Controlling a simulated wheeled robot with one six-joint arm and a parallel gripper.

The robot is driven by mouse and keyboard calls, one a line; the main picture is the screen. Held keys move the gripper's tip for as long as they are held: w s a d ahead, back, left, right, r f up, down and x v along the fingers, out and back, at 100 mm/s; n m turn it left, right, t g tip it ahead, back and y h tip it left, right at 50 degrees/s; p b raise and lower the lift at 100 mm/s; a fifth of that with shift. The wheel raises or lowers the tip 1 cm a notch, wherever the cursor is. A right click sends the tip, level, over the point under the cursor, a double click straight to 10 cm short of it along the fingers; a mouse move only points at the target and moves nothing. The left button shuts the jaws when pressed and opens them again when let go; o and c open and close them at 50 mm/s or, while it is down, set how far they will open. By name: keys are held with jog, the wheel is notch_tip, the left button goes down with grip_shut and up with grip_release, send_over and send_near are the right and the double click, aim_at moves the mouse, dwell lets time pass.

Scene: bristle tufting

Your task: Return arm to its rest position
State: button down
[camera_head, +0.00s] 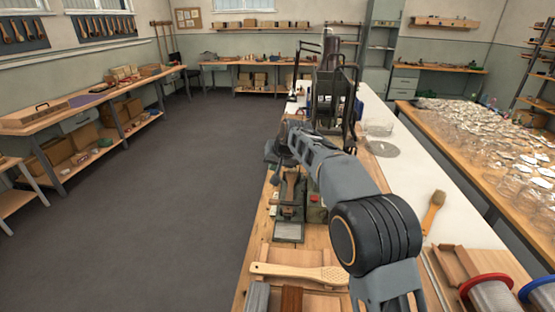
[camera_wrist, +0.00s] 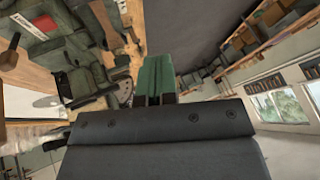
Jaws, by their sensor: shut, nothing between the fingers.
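My arm (camera_head: 345,185) reaches from the lower right over the workbench, bent, with its far end pointing up and to the left in the head view. My gripper (camera_head: 279,148) is beside the tufting machine, small and partly hidden by machine parts and the arm. In the wrist view my gripper (camera_wrist: 155,75) shows green fingers close together, shut and empty. The wrist is tilted, so the room appears rotated. The machine (camera_head: 334,90) stands on the bench behind the arm; its dark parts (camera_wrist: 95,80) show at the left of the wrist view.
A wooden brush body with holes (camera_head: 325,273) lies at the front of the workbench. A red button box (camera_head: 315,208) sits near the arm. A bristle brush (camera_head: 433,212) and spools (camera_head: 490,292) are at right. A table of glassy pieces (camera_head: 500,150) stands beyond. Floor at left is clear.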

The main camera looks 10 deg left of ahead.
notch_tip(320, 180, down, 4)
jog(key=s+d+f+g, duration=0.1)
jog(key=s, duration=0.1)
jog(key=s+d+m+h, duration=0.1)
jog(key=s+d+h, duration=0.1)
jog(key=s+d, duration=1.1)
jog(key=s+d+h, duration=0.2)
jog(key=s+d, duration=1)
jog(key=s, duration=0.6)
jog(key=shift+s+d+r+m+h, duration=0.3)
jog(key=shift+d+r+m, duration=0.05)
jog(key=shift+m, duration=0.05)
